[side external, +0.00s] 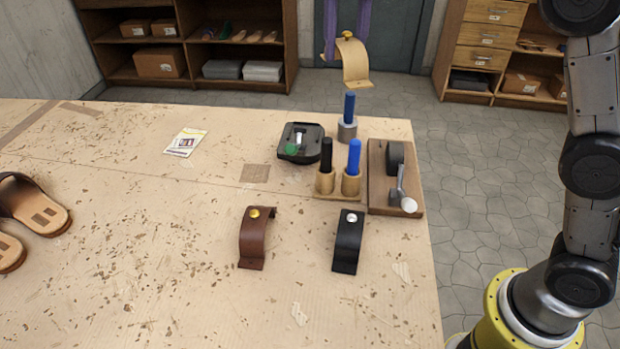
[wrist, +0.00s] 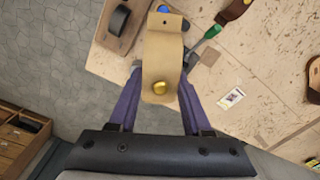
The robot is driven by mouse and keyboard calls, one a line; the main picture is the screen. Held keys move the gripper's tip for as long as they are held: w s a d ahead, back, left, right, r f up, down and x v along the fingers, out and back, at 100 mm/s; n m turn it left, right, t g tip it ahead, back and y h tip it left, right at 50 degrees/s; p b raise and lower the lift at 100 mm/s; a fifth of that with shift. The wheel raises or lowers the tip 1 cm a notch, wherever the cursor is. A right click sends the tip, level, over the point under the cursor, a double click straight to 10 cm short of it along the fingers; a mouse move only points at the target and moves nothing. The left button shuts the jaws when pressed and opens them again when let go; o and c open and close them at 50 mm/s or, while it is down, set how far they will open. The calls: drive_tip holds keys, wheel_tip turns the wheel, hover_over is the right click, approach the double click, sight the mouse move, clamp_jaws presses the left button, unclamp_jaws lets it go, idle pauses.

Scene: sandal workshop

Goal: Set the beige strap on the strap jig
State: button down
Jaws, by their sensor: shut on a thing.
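The beige strap (side external: 355,66) is a curved band with a gold stud on top. My gripper (side external: 346,46) has purple fingers and is shut on it, holding it up in the air over the far side of the table. In the wrist view the beige strap (wrist: 161,52) sits between the two fingers of my gripper (wrist: 161,70) and hides part of what lies beneath. A wooden board with a black drum and a white-knobbed lever, which looks like the strap jig (side external: 380,197), stands at the table's right edge. The strap is apart from it.
Upright blue and black handles stand in a wooden holder (side external: 338,194) left of the jig; another blue handle (side external: 349,105) stands behind. A black tray (side external: 312,153) is nearby. A brown strap (side external: 254,240) and a black strap (side external: 348,245) stand in front.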

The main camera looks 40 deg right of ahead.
drive_tip(key=s+a+f+m, duration=0.2)
drive_tip(key=s+a, duration=0.1)
drive_tip(key=s, duration=0.8)
drive_tip(key=s+a+f+m, duration=0.2)
drive_tip(key=s+a+m, duration=0.15)
drive_tip(key=s, duration=0.65)
drive_tip(key=shift+n, duration=0.25)
drive_tip(key=w+a+f, duration=0.2)
drive_tip(key=w+f, duration=0.1)
drive_tip(key=f, duration=0.1)
drive_tip(key=w+a+f, duration=0.3)
drive_tip(key=f, duration=0.1)
drive_tip(key=w+a+f, duration=0.2)
drive_tip(key=w+f, duration=0.1)
drive_tip(key=f, duration=0.2)
drive_tip(key=shift+w+a+f, duration=0.1)
drive_tip(key=shift+w+a, duration=0.15)
drive_tip(key=shift+a, duration=0.05)
drive_tip(key=shift+w+a+f, duration=0.2)
drive_tip(key=shift+w+f, duration=0.1)
drive_tip(key=shift+f, duration=0.15)
drive_tip(key=shift+w+a+f, duration=0.15)
drive_tip(key=shift+f, duration=0.85)
drive_tip(key=shift+w+a+f, duration=0.1)
drive_tip(key=shift+w+f, duration=0.05)
drive_tip(key=shift+f, duration=0.8)
drive_tip(key=shift+f, duration=0.15)
